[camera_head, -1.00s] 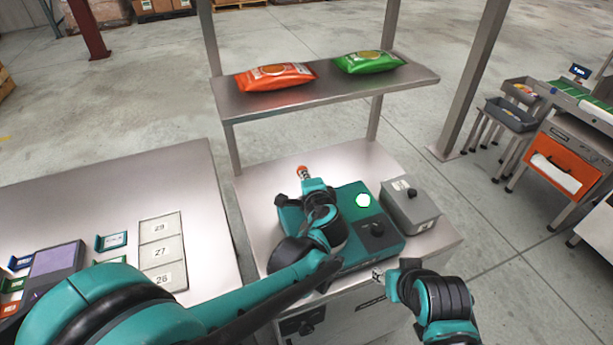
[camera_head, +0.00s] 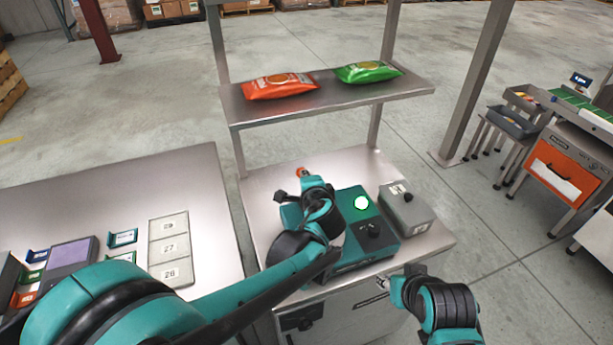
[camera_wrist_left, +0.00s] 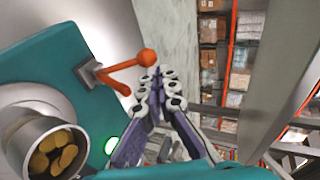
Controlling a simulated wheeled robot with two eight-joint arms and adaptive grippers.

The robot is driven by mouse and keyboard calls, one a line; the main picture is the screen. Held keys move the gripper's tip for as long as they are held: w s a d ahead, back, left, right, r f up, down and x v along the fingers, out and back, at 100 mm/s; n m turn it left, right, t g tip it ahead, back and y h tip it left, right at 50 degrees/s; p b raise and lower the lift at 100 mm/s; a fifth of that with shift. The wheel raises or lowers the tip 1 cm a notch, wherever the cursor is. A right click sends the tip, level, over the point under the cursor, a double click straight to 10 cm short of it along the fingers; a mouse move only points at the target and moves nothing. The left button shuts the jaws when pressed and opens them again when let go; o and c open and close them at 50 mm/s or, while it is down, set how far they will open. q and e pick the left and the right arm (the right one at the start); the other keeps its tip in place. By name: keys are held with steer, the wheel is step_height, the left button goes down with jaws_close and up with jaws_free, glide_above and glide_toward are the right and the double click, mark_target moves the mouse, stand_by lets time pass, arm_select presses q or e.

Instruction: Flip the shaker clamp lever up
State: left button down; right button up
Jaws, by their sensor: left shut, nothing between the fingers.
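The shaker is a teal box (camera_head: 345,195) on the steel bench. In the left wrist view its teal top (camera_wrist_left: 65,55) carries a metal cup (camera_wrist_left: 45,145) holding round yellowish pieces. The clamp lever (camera_wrist_left: 125,66) is orange with a ball knob and sits on a small metal bracket. Its orange knob also shows in the head view (camera_head: 301,171), just beyond my left gripper (camera_head: 305,179). In the left wrist view my left gripper (camera_wrist_left: 160,76) is shut and empty, its tips close beside the knob; contact is unclear. My right gripper (camera_head: 385,281) is low at the bench front; its fingers are too small to read.
A green lit button (camera_head: 362,203) and a black knob (camera_head: 373,230) are on the shaker. A grey box (camera_head: 407,210) stands right of it. A shelf (camera_head: 330,100) above holds an orange bag (camera_head: 279,86) and a green bag (camera_head: 367,71). Numbered plates (camera_head: 169,248) lie left.

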arm_select(q)
steer(key=r+p+v, duration=0.2)
steer(key=v, duration=0.6)
steer(key=shift+w+a+p, duration=0.2)
steer(key=shift+w+p, duration=0.05)
steer(key=shift+p, duration=0.1)
arm_select(e)
steer(key=r, duration=0.3)
steer(key=shift+w+a, duration=0.15)
steer(key=shift+w, duration=0.2)
arm_select(q)
steer(key=s+a+f+n+g, duration=0.2)
steer(key=s+a+n, duration=0.25)
steer(key=a, duration=0.25)
steer(key=s+a+f+n+g, duration=0.25)
steer(key=s+a+n, duration=0.2)
steer(key=a, duration=0.25)
steer(key=s+a+f+n+g+h+b, duration=0.1)
steer(key=s+n, duration=0.4)
steer(key=s, duration=0.5)
step_height(320, 180, down, 3)
steer(key=shift+s+a+r+n+h, duration=0.2)
steer(key=shift+a+n+h, duration=0.25)
steer(key=shift+h, duration=0.45)
arm_select(e)
steer(key=shift+f, duration=0.75)
